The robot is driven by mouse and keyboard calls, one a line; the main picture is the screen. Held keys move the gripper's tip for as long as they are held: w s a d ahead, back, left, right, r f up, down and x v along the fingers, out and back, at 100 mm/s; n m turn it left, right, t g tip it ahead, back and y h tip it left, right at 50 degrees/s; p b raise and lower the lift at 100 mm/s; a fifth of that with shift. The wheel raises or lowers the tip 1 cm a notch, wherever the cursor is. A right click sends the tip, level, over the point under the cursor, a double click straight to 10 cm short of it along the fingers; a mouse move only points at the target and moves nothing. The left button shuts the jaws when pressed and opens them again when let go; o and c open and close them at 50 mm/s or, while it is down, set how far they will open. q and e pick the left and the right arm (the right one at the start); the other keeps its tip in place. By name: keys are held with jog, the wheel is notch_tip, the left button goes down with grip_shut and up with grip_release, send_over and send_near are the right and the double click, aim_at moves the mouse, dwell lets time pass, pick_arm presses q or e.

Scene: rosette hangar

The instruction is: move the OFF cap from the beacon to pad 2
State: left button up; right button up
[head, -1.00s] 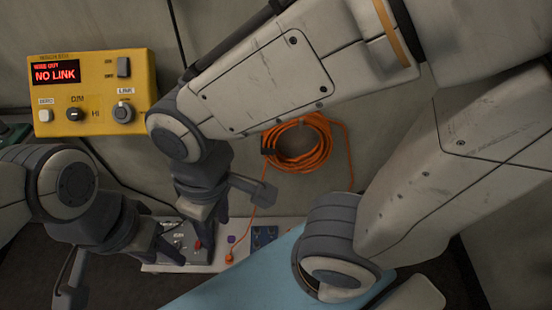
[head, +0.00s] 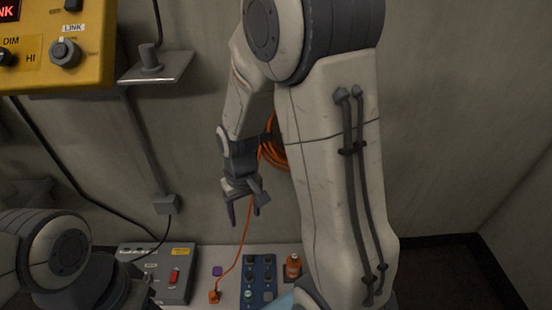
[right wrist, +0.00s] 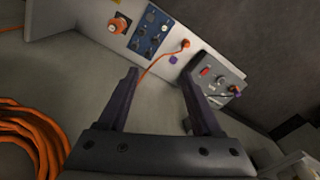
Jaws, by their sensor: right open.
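The yellow box (head: 60,50) at the upper left has knobs and part of a red display; in the earlier head frame its label seems to begin with "BEACON". I cannot make out an OFF cap. A blue panel (head: 258,281) with several dark round and square parts lies on the white bench; it also shows in the right wrist view (right wrist: 150,32). I cannot read pad numbers. My right gripper (head: 244,210) is open and empty above the bench, with its spread fingers in the right wrist view (right wrist: 160,85). My left gripper (head: 140,291) is at the lower left, its jaws unclear.
A grey control box (head: 175,275) with a red switch stands on the bench (head: 203,264). An orange plug (head: 214,297) with a cord is beside a purple square (head: 217,271). An orange item (head: 292,267) is right of the panel. A grey plate (head: 157,66) juts from the wall.

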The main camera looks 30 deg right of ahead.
jog(key=w+d+f+m+b, duration=0.15)
jog(key=d+f+b, duration=0.3)
jog(key=f, duration=0.45)
jog(key=d+f+m+b, duration=0.2)
jog(key=d+f+b, duration=0.25)
jog(key=f, duration=0.35)
jog(key=m+b, duration=0.2)
jog(key=b, duration=0.6)
send_over(294, 256)
notch_tip(294, 256, down, 13)
jog(key=shift+w+a+r, duration=0.1)
jog(key=shift+f, duration=0.2)
pick_arm(q)
notch_tip(294, 256, down, 19)
pick_arm(e)
jog(key=shift+r, duration=0.1)
pick_arm(q)
jog(key=shift+f, duration=0.25)
pick_arm(e)
notch_tip(294, 256, down, 8)
jog(key=b, duration=0.6)
jog(key=shift+r, duration=0.15)
jog(key=shift+f+b, duration=0.35)
jog(key=shift+f, duration=0.35)
pick_arm(q)
notch_tip(294, 256, down, 7)
jog(key=shift+r+p, duration=0.7)
pick_arm(e)
jog(key=shift+r, duration=0.1)
